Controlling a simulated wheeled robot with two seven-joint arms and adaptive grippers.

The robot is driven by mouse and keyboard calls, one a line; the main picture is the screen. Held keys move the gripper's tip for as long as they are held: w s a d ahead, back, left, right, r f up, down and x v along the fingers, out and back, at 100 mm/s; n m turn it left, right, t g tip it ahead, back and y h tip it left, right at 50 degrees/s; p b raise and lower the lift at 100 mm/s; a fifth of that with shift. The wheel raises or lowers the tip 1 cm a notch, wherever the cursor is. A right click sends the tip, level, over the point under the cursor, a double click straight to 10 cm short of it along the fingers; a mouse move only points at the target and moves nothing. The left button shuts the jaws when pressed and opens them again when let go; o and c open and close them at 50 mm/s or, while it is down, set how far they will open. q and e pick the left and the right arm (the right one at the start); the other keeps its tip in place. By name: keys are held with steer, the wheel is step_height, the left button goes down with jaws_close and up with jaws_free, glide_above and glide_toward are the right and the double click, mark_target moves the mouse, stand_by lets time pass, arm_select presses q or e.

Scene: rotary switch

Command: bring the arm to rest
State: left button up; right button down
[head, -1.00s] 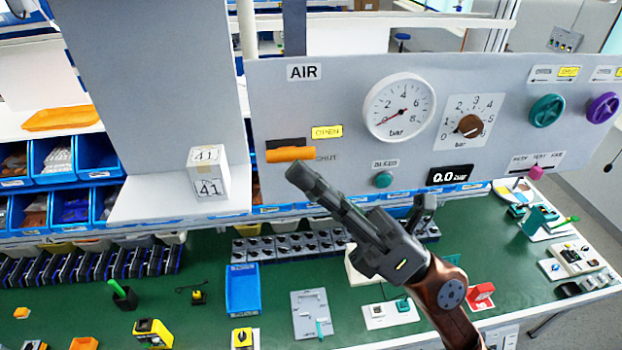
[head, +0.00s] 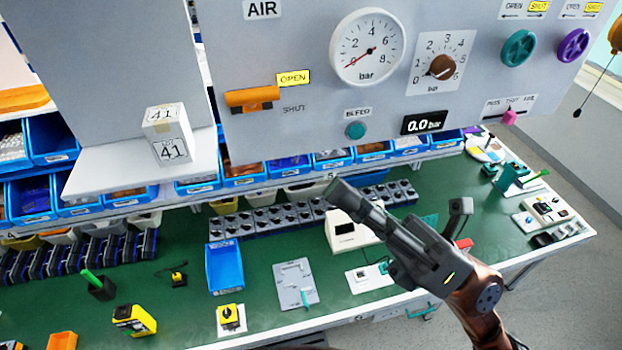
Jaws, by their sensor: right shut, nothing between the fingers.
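My right gripper (head: 341,193) is shut and empty. Its arm comes in from the lower right, and the fingertips point up and left over the green bench, below the grey panel (head: 310,125). The gripper appears clear of the panel. On the panel, the brown rotary knob (head: 441,67) sits on a white dial plate marked 0 to 6. The round gauge (head: 367,48) has its red needle near the low end, and the display (head: 424,122) reads 0.0 bar. The orange lever (head: 252,97) lies level beside the lit OPEN label (head: 293,78). My left gripper is out of view.
A white box marked 41 (head: 170,150) stands on a grey shelf (head: 90,180) at left. Blue bins line the back of the green bench (head: 370,215). A blue tray (head: 224,267), a grey plate (head: 296,284) and small devices lie on it. Open floor shows at right.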

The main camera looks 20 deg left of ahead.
steer(key=shift+s+d+f, duration=0.15)
steer(key=shift+d+f, duration=0.1)
steer(key=shift+d, duration=0.4)
steer(key=shift+s, duration=0.1)
